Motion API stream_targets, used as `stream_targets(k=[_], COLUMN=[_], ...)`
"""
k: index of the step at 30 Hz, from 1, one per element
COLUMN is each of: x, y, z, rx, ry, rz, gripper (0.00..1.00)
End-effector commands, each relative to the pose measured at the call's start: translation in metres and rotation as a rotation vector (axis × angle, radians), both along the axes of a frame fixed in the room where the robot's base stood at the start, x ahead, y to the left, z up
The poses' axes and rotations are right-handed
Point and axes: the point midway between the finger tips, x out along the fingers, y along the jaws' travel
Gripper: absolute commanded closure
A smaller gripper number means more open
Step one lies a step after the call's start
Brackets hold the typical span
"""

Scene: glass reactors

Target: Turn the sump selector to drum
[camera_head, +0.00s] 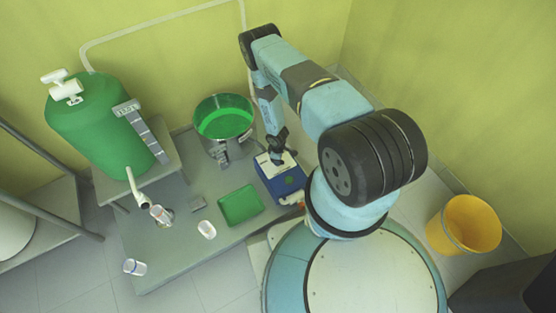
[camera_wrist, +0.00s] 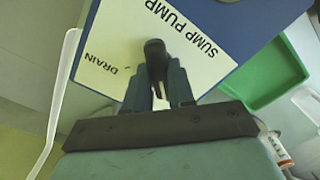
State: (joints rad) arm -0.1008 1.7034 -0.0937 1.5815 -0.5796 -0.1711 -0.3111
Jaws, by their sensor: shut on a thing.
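The sump pump box (camera_head: 285,190) is blue with a white top plate, and stands on the bench below my arm. In the wrist view its plate (camera_wrist: 205,68) reads "SUMP PUMP" and "DRAIN", upside down. The black sump selector (camera_wrist: 154,52) stands on this plate, to the right of the word DRAIN. My gripper (camera_wrist: 158,85) is shut on the selector, with one dark finger on each side. It also shows in the head view (camera_head: 277,158), over the box. No "drum" label is readable; part of the plate is hidden behind my fingers.
A green tray (camera_head: 240,205) lies left of the box. A metal pot with green contents (camera_head: 224,122) stands behind. A green drum (camera_head: 100,125) with a tap is at the left. Several small cups, one of them (camera_head: 206,229), are nearby. A yellow bucket (camera_head: 465,225) stands at right.

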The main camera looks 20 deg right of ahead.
Motion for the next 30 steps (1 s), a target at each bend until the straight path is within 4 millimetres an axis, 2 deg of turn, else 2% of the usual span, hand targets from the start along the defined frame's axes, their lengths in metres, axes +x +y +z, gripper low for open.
stream_targets(k=[4, 5, 12, 23, 30], x=[0.001, 0.001, 0.001, 0.000, 0.002], y=[-0.003, -0.003, -0.002, -0.001, 0.000], z=[0.000, 0.000, 0.000, 0.005, 0.037], rx=[-0.003, -0.003, -0.002, -0.001, -0.001], ry=[-0.001, -0.001, -0.001, 0.000, -0.001], rz=[0.001, 0.001, 0.000, 0.000, 0.001], gripper=[1.00, 0.75, 0.52, 0.51, 0.51])
